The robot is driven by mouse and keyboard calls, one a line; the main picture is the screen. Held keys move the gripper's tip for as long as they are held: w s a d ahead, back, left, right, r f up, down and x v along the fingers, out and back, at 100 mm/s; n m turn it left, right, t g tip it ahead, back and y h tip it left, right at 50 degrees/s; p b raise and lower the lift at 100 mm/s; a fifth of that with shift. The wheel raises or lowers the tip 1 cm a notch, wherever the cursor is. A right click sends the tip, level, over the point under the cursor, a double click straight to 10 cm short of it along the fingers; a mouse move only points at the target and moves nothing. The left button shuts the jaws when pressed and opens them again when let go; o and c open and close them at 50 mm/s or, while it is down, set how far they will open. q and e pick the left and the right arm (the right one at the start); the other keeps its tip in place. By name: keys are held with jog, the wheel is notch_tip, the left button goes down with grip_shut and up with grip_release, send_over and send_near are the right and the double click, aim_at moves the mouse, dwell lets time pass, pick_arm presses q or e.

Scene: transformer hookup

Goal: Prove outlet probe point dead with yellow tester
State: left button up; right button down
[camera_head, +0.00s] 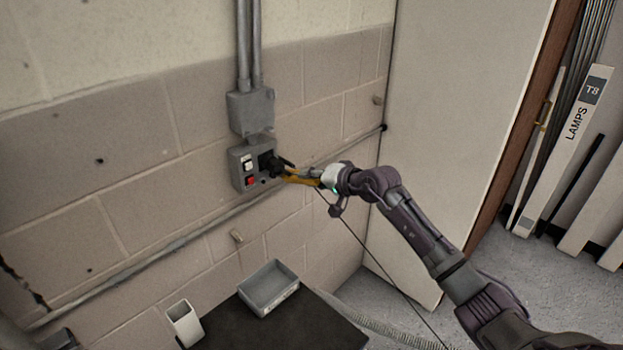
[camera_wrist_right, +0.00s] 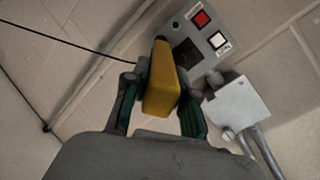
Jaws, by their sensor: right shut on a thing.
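The outlet box (camera_head: 246,166) is a grey plate on the block wall with a white switch, a red switch and a dark socket area. It also shows in the right wrist view (camera_wrist_right: 207,62). My right gripper (camera_head: 290,172) is at the right side of the box, shut on the yellow tester (camera_head: 300,178). In the right wrist view the tester (camera_wrist_right: 160,88) lies between the two fingers, its dark tip toward the socket area (camera_wrist_right: 187,54). I cannot tell whether the tip touches the probe point. My left gripper is not in view.
A grey junction box (camera_head: 251,110) with conduits sits above the outlet. A thin black cable (camera_head: 365,248) hangs below my right gripper. A dark table (camera_head: 290,325) below holds a grey tray (camera_head: 268,288) and a white holder (camera_head: 184,322). A pale door panel (camera_head: 450,100) stands right.

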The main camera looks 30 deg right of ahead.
jog(key=shift+r+b, duration=0.1)
jog(key=shift+b, duration=0.35)
dwell(1.3)
jog(key=shift+s+d, duration=0.2)
jog(key=shift+s, duration=0.2)
jog(key=s+d+b, duration=0.2)
jog(key=s, duration=0.3)
jog(key=shift+s, duration=0.4)
